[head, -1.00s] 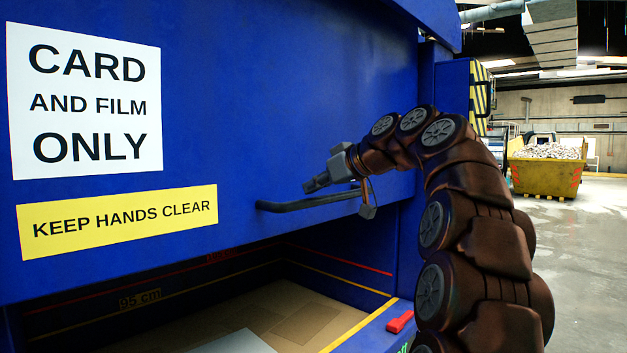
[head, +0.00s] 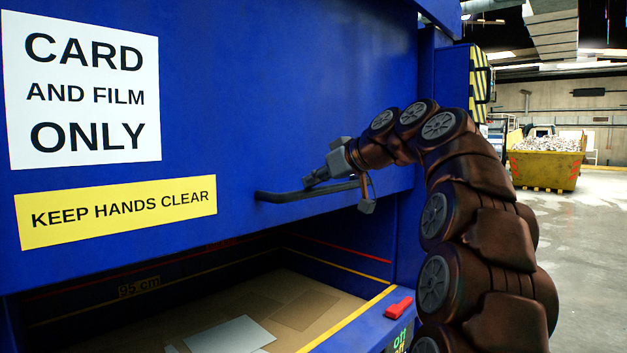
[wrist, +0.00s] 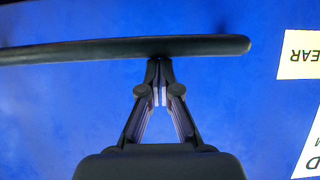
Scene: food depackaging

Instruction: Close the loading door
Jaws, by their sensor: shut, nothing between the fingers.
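The blue loading door (head: 270,80) fills the left and middle of the head view, with the opening below its lower edge. A dark bar handle (head: 290,195) runs along the lower part of the door. My gripper (head: 308,182) is at the handle, just above it in the head view. In the wrist view my shut fingers (wrist: 160,68) meet at the handle (wrist: 120,48), with their tips at its edge. Nothing shows between the fingers. I cannot tell whether the tips touch the bar.
Flattened cardboard (head: 300,305) and a pale sheet (head: 230,336) lie inside the opening. A red switch (head: 399,308) sits on the sill at the right. A yellow skip (head: 546,168) stands far back right on open grey floor.

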